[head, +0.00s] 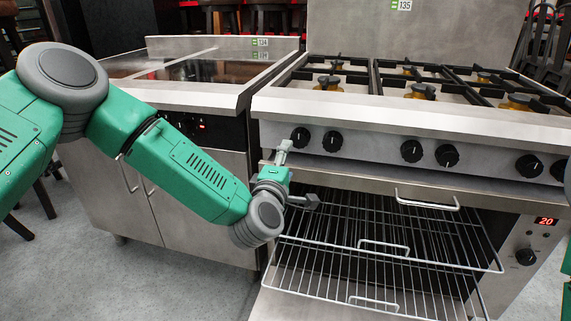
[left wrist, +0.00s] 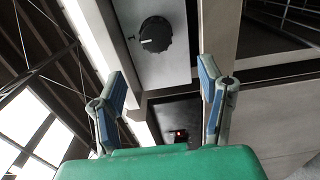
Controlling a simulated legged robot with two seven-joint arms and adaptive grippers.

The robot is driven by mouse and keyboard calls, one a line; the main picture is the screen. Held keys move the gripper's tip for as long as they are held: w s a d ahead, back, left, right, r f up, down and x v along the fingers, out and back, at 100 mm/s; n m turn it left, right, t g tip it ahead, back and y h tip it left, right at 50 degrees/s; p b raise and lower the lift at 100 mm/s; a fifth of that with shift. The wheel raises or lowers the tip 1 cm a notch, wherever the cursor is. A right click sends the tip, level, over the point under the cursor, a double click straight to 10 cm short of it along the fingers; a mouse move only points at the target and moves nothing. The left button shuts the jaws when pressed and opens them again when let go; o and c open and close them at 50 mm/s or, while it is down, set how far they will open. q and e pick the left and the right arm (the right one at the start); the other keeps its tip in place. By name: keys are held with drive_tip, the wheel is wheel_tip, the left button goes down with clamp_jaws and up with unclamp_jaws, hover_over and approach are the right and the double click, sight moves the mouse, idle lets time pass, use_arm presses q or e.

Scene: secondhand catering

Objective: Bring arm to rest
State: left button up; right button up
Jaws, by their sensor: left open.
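My left arm (head: 185,160) comes in from the left, green with grey joints. Its left gripper (head: 300,176) is open and empty in front of the range's left end, just below the front panel. In the left wrist view the gripper's two blue-grey fingers (left wrist: 162,82) stand apart with nothing between them. A black control knob (left wrist: 155,35) shows beyond them. In the head view the nearest knob (head: 300,136) is just above the upper finger. I cannot tell whether the finger touches the panel. Only slivers of green and grey show at the right edge; no right gripper is visible.
The range's open oven (head: 450,238) has wire racks (head: 385,262) reaching out, close to the gripper's right and below. A bar handle (head: 428,202) juts out above them. A steel cabinet unit (head: 200,165) stands behind my left forearm. Grey floor (head: 95,270) is clear at lower left.

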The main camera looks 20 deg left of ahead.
use_arm(q)
drive_tip(key=shift+s, duration=0.55)
